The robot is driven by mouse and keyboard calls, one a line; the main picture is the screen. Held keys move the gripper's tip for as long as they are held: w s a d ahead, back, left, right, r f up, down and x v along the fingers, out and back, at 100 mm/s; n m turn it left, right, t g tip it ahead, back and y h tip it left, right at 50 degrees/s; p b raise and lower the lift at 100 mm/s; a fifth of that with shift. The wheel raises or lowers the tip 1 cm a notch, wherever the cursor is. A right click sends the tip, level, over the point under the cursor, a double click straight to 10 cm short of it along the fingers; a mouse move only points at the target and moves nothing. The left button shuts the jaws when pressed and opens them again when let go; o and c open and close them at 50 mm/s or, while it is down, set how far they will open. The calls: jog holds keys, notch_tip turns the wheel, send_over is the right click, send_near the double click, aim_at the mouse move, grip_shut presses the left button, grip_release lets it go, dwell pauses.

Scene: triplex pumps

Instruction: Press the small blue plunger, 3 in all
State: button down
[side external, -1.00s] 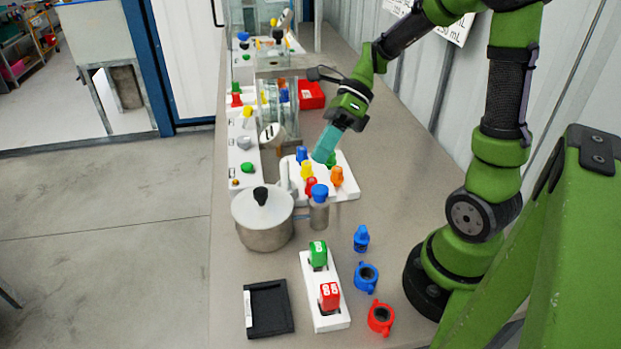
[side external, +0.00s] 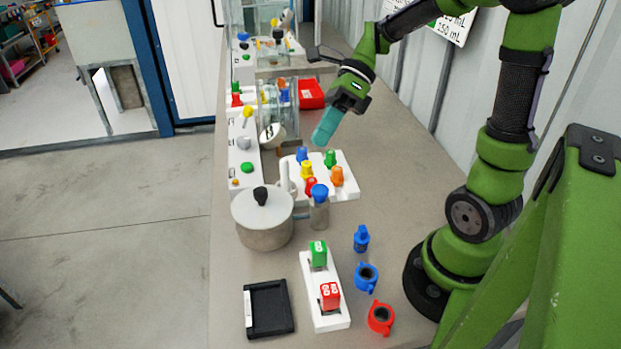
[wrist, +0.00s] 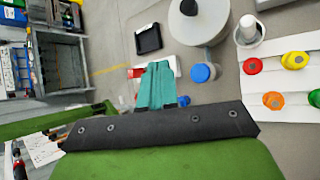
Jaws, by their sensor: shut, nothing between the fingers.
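A small blue plunger (side external: 302,154) stands at the back left of a white block (side external: 349,184). Green (side external: 330,158), yellow (side external: 307,169), orange (side external: 337,176) and red (side external: 311,186) plungers share the block. In the wrist view the red (wrist: 252,66), yellow (wrist: 295,60), orange (wrist: 273,100) and green (wrist: 315,98) ones show at the right edge; the small blue one is out of frame. My gripper (side external: 323,137) has its teal fingers shut and empty, above the block's back edge, apart from the plungers. The fingers also show in the wrist view (wrist: 157,75).
A blue-capped grey cylinder (side external: 319,213) and a lidded metal pot (side external: 264,222) stand in front of the block. A white stand with green and red stamps (side external: 331,318) is nearer. A red box (side external: 311,93) lies behind. Table right of the block is clear.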

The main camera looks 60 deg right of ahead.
jog(key=shift+f, duration=0.1)
send_near(316, 191)
jog(key=shift+w+a+f, duration=0.15)
jog(key=shift+a+f, duration=0.3)
jog(key=shift+a, duration=0.4)
jog(key=shift+w+a+f, duration=0.1)
jog(key=shift+a+f, duration=0.3)
jog(key=shift+a, duration=0.45)
jog(key=shift+w+a+f, duration=0.15)
jog(key=shift+a+f, duration=0.3)
jog(key=shift+a, duration=0.45)
jog(key=shift+f, duration=0.4)
jog(key=shift+f, duration=0.95)
dwell(0.9)
jog(key=shift+r, duration=1.4)
jog(key=shift+r, duration=0.1)
